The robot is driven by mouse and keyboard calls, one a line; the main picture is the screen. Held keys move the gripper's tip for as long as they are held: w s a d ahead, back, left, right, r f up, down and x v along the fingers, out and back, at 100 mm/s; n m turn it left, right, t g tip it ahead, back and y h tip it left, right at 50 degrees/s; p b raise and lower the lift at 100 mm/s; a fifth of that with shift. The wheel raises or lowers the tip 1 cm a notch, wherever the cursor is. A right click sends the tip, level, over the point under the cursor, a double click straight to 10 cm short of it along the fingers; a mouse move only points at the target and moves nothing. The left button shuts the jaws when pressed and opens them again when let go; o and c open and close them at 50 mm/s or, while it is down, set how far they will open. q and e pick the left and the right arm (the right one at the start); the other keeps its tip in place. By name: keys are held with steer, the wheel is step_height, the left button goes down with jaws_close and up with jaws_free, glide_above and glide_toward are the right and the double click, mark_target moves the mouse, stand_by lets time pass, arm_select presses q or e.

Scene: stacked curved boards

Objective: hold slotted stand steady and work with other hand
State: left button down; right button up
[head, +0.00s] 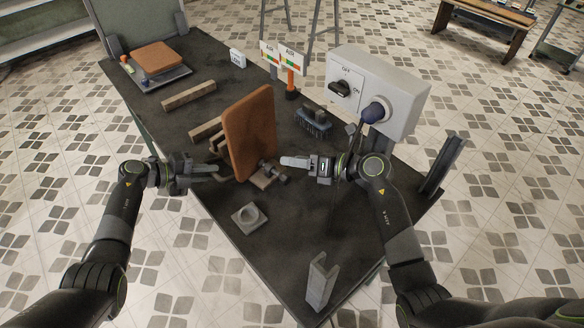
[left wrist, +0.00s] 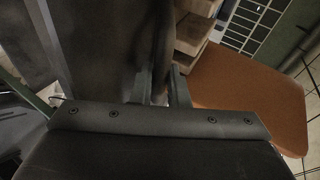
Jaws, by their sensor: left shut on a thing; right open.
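An orange-brown board (head: 249,132) stands upright, slightly tilted, in the low wooden slotted stand (head: 262,181) on the dark bench. The board hides much of the stand. My left gripper (head: 214,170) reaches in from the left and is shut at the stand's left side; the exact contact is unclear. In the left wrist view, its fingers (left wrist: 163,87) are close together, beside the orange board (left wrist: 250,95). My right gripper (head: 290,162) is open on the board's right, its tips near a small metal knob (head: 276,173) at the stand.
Wooden bars (head: 188,95) lie behind the board. A scrubbing brush (head: 313,121) and a grey switch box (head: 377,88) stand to the right. A ring block (head: 249,216) and an angled metal bracket (head: 320,281) are nearer. A tray with another orange piece (head: 158,58) is far left.

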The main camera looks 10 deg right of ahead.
mark_target(288, 180)
steer(key=s+d+f+n+h, duration=0.1)
steer(key=s, duration=0.1)
steer(key=s+d+f+n+t+h, duration=0.1)
steer(key=s+d+n, duration=0.1)
steer(key=s, duration=0.1)
steer(key=s+d+f+n+t+h, duration=0.1)
steer(key=s+d+f, duration=0.1)
steer(key=shift+s+d+n, duration=0.2)
steer(key=shift+n, duration=0.2)
steer(key=x, duration=1.1)
steer(key=shift+w+a+f, duration=0.2)
steer(key=shift+w+a, duration=0.05)
steer(key=c, duration=1)
